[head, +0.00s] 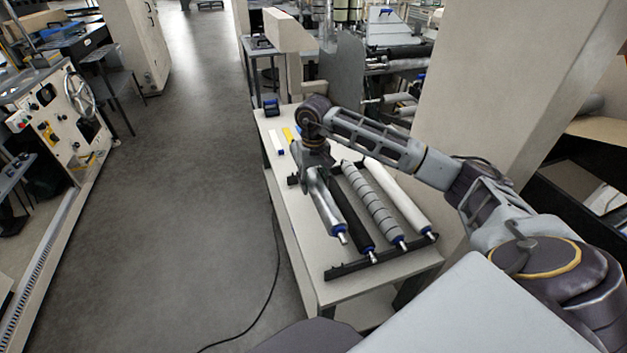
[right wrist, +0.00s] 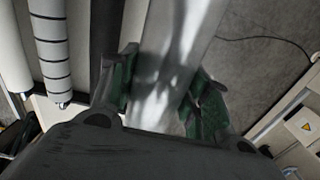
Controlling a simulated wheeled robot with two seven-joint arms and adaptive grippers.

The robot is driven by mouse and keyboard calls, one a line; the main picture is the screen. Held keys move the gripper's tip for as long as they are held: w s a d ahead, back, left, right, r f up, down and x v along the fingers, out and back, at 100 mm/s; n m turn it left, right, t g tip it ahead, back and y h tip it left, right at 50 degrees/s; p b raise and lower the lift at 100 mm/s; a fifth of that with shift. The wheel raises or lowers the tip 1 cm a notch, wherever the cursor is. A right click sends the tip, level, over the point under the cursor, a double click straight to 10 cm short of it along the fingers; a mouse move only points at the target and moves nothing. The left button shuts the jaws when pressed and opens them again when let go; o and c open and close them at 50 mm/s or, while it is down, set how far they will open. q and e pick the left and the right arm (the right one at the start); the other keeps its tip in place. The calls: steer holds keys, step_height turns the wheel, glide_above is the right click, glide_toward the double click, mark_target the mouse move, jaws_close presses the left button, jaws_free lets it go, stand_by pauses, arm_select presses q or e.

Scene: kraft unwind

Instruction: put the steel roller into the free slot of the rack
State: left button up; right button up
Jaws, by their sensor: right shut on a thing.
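The steel roller (head: 322,200) is a shiny metal cylinder with a blue collar and a thin end pin. My right gripper (head: 314,160) is shut on it near its far end and appears to hold it above the left part of the rack. In the right wrist view the roller (right wrist: 172,60) runs between the green-padded fingers of the gripper (right wrist: 160,95). The rack (head: 345,267) has two black notched rails on the table. It holds a black roller (head: 357,229), a grey banded roller (head: 372,207) and a white roller (head: 400,198). The slot under the steel roller is hidden. My left gripper is out of view.
The rack stands on a pale narrow table (head: 317,275). A yellow item (head: 288,134), a white blue-ended item (head: 276,143) and a dark blue device (head: 271,107) lie at its far end. A pale pillar (head: 490,90) rises at the right. Open floor and a cable lie left.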

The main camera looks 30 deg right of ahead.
steer(key=shift+f+b, duration=0.3)
steer(key=shift+f, duration=1)
steer(key=shift+f+b, duration=0.25)
steer(key=shift+b, duration=0.05)
arm_select(q)
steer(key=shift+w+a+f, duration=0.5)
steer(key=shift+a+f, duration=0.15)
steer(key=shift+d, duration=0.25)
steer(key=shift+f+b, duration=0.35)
steer(key=shift+b, duration=0.05)
arm_select(e)
steer(key=shift+f, duration=0.4)
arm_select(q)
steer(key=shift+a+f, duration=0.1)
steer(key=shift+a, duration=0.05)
arm_select(e)
steer(key=shift+f, duration=0.1)
